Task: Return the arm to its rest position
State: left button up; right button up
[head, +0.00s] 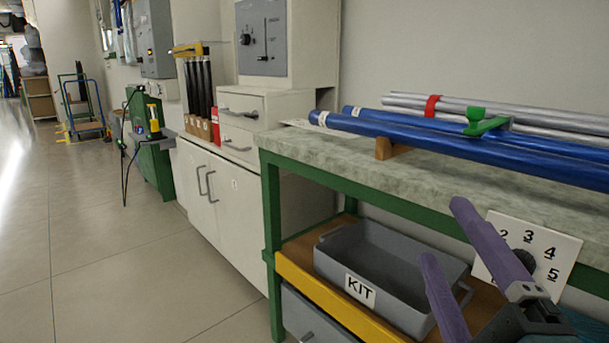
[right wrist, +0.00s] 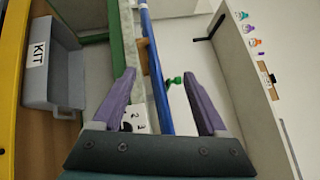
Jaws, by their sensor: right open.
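My right gripper (head: 441,230) has purple fingers and comes in at the lower right of the head view, in front of the bench. Its fingers are spread apart with nothing between them. In the right wrist view the gripper (right wrist: 158,74) is also open, and the blue rods (right wrist: 152,60) show beyond the gap between its fingers. My left gripper is in neither view. In the head view the blue rods (head: 440,144) lie on the bench top, above and apart from the gripper.
The bench top (head: 430,175) has a green frame. A grey KIT bin (head: 385,255) stands on its lower shelf. A white numbered card (head: 550,240) is close behind the gripper. Silver rods (head: 500,108) lie behind the blue ones. The floor (head: 110,240) at left is clear.

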jog(key=s+a+r+n+g+y+p, duration=0.3)
jog(key=r+n+g+p, duration=0.1)
jog(key=r+n+p, duration=0.25)
jog(key=s+a+r+n+g+y+p, duration=0.2)
jog(key=a+r+n+g+y+p, duration=0.15)
jog(key=r+n+p, duration=0.35)
jog(key=s+d+r+n+g+h+p, duration=0.35)
jog(key=s+d+r+n+p, duration=0.2)
jog(key=s+p, duration=0.35)
jog(key=s+d+r+n+g+h+p, duration=0.2)
jog(key=s+d+r+n+g+p, duration=0.35)
jog(key=p, duration=0.55)
pick_arm(q)
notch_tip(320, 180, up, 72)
jog(key=p, duration=3.5)
pick_arm(e)
notch_tip(320, 180, up, 35)
jog(key=s+m, duration=0.1)
jog(key=shift+r+m, duration=0.2)
jog(key=shift+m, duration=0.15)
